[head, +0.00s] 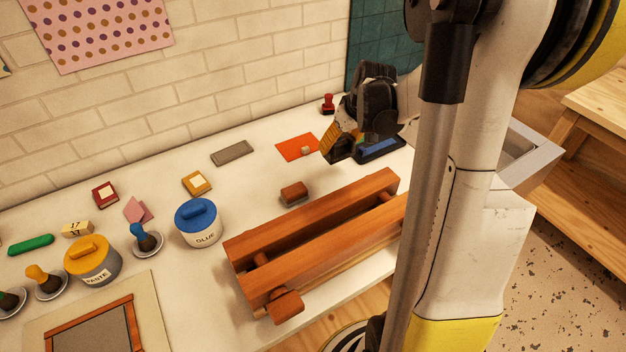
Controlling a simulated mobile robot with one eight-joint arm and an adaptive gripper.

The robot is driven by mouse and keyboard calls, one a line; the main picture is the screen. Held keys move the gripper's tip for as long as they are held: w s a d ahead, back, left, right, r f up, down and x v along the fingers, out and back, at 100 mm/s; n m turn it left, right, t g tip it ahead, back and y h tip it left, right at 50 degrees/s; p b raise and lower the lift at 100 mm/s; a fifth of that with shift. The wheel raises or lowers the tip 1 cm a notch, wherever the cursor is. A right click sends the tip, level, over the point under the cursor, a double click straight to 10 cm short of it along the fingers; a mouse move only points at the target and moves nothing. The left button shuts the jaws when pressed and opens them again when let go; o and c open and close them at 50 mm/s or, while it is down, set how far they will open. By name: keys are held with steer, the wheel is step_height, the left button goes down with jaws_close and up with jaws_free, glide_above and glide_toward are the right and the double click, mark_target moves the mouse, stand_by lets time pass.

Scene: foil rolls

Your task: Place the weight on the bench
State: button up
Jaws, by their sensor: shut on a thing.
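My gripper (338,150) is at the back right of the bench, over the area between an orange-red sheet and a blue pad. It is shut on a small dark piece with an ochre face, which looks like the weight; its outline is hard to separate from the fingers. I cannot tell whether it touches the surface below. The pale bench (165,175) runs along the brick wall. My arm hides its right part.
A wooden press (315,240) lies at the front, with a brown block (294,193) behind it. The orange-red sheet (291,149), blue pad (382,146) and red stamp (328,103) are near my gripper. A grey slab (232,152), glue pot (198,226) and paste pot (93,266) stand left.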

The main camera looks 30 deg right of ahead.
mark_target(350, 144)
step_height(350, 144, down, 8)
steer(key=shift+w+f+b, duration=0.1)
steer(key=shift+f+b, duration=0.05)
steer(key=shift+b, duration=1.1)
steer(key=shift+f, duration=0.1)
steer(key=o, duration=1.4)
steer(key=shift+o, duration=0.2)
steer(key=p+v, duration=0.3)
steer(key=v, duration=0.9)
steer(key=shift+p, duration=0.4)
steer(key=s+a+r+t, duration=0.1)
steer(key=s+a+r, duration=0.2)
steer(key=a, duration=0.5)
steer(key=s+a+r, duration=0.2)
steer(key=s+a, duration=0.2)
steer(key=a, duration=0.5)
steer(key=s+a+r+t, duration=0.1)
steer(key=s+a+r, duration=0.2)
steer(key=a, duration=0.5)
steer(key=shift+s+a+r+n+t, duration=0.3)
steer(key=shift+s+a+r, duration=0.1)
steer(key=shift+s, duration=0.35)
